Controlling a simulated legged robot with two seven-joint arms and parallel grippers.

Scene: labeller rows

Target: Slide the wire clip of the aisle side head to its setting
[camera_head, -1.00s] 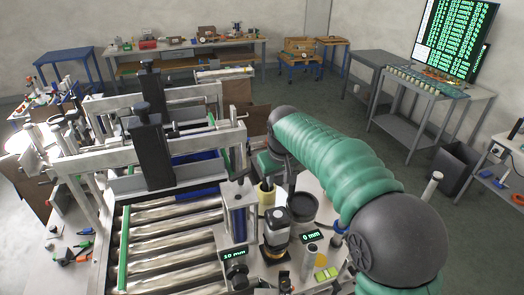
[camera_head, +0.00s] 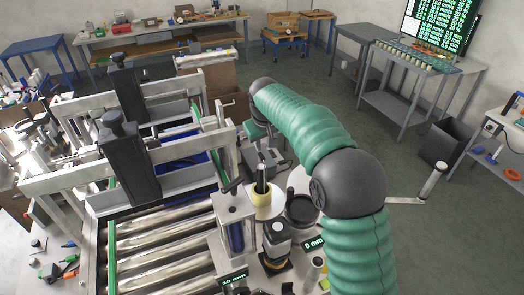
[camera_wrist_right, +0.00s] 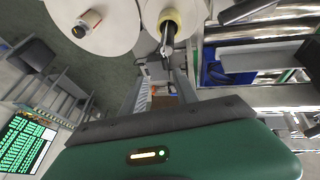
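The aisle side head shows as a label head with a white reel disc (camera_head: 266,206) and yellow core (camera_head: 261,190), beside the roller conveyor. In the right wrist view the white disc (camera_wrist_right: 181,12) and yellow core (camera_wrist_right: 169,21) are at the top. A small metal piece (camera_wrist_right: 166,50) lies just below the core; I cannot tell if it is the wire clip. My right gripper (camera_head: 264,150) is beyond the core, partly hidden by its arm. In its wrist view the two fingers (camera_wrist_right: 160,88) stand apart with nothing seen gripped between them. My left gripper is not in view.
A second reel (camera_wrist_right: 100,28) stands beside the first. The conveyor rollers (camera_head: 160,245) and black posts on metal cross frames (camera_head: 122,165) are to the left. Displays reading 10 mm (camera_head: 233,280) and 0 mm (camera_head: 314,243) sit near the head.

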